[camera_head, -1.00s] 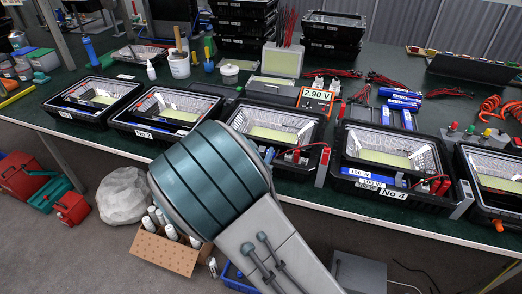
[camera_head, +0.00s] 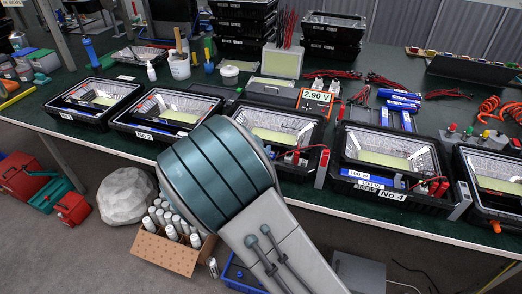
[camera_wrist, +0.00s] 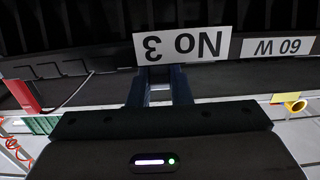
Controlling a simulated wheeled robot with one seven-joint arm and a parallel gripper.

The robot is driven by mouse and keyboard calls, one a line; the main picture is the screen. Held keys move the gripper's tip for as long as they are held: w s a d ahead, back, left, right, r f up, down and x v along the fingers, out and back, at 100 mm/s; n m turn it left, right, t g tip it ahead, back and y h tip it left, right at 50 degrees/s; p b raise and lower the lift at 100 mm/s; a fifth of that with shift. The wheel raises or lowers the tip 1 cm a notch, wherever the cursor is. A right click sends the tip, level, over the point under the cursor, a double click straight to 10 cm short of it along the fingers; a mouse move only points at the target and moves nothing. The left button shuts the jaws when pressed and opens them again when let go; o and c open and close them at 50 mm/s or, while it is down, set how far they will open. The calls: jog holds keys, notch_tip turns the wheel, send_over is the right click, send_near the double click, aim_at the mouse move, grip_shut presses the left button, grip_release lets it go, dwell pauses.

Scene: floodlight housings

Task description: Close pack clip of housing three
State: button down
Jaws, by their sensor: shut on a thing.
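Housing three (camera_head: 283,123) is an open black box with a reflector and yellowish panel on the bench. My arm hides its front left part in the head view. In the wrist view its front wall shows upside down, with a "No 3" label (camera_wrist: 183,46) and a "60 W" label (camera_wrist: 277,47). My gripper (camera_wrist: 159,84) is at the front wall, right by the "No 3" label. Its dark fingers are shut on a small greyish piece, apparently the pack clip (camera_wrist: 159,96), mostly hidden between them. The gripper is hidden in the head view.
Housing four (camera_head: 385,165) stands to the right, and the "No 2" housing (camera_head: 165,112) to the left. An upright red piece (camera_head: 322,168) is at housing three's right front corner. A 2.90 V meter (camera_head: 314,101) stands behind. A carton of cans (camera_head: 166,250) is on the floor.

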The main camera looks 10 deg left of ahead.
jog(key=g+p, duration=0.1)
jog(key=p, duration=0.1)
jog(key=w+r+g+p, duration=0.1)
jog(key=p, duration=0.1)
jog(key=shift+d+g+p, duration=0.1)
jog(key=shift+g+p, duration=0.2)
jog(key=w+g+p, duration=0.1)
jog(key=g+p, duration=0.1)
jog(key=p, duration=0.3)
jog(key=shift+w+g+y+p, duration=0.15)
jog(key=shift+g+y+p, duration=0.15)
jog(key=shift+y, duration=0.1)
jog(key=g+p, duration=0.1)
jog(key=p, duration=0.3)
jog(key=shift+w+d+g+p, duration=0.1)
jog(key=shift+w+g+p, duration=0.2)
jog(key=shift+w+g, duration=0.1)
jog(key=g+p, duration=0.1)
jog(key=p, duration=0.1)
jog(key=w+f+g+p, duration=0.1)
jog(key=p, duration=0.2)
jog(key=shift+w+f+g+y+p, duration=0.15)
jog(key=shift+g+y+p, duration=0.05)
jog(key=shift+g+p, duration=0.35)
jog(key=shift+w+f+g+y+p, duration=0.1)
jog(key=shift+f+g+y+p, duration=0.1)
jog(key=shift+g+p, duration=0.35)
jog(key=shift+w+d+f+g, duration=0.15)
jog(key=shift+w+f+g, duration=0.25)
jog(key=shift+g, duration=0.8)
